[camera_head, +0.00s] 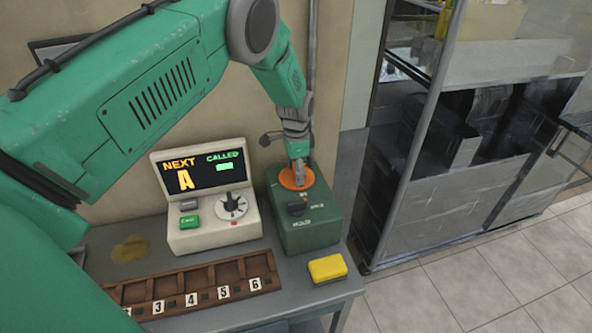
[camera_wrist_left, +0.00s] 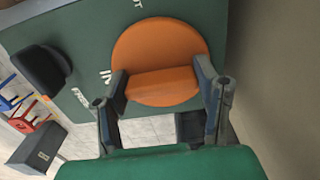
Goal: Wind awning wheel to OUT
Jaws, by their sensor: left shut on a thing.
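The awning wheel (camera_head: 290,180) is an orange disc on top of a dark green box (camera_head: 312,228) at the back of the bench. It also shows in the left wrist view (camera_wrist_left: 155,45), with a raised orange bar across it. My left gripper (camera_head: 299,176) comes down on the wheel from above. In the left wrist view its two fingers (camera_wrist_left: 157,92) stand at either end of the bar and are shut on the wheel. White lettering on the box is partly hidden; "HOLD" reads near its front. My right gripper is not in view.
A cream console (camera_head: 212,232) with a lit display, a green button and a dial stands left of the box. A yellow block (camera_head: 327,268) and a brown numbered rack (camera_head: 170,283) lie in front. A metal cage (camera_head: 420,190) stands to the right.

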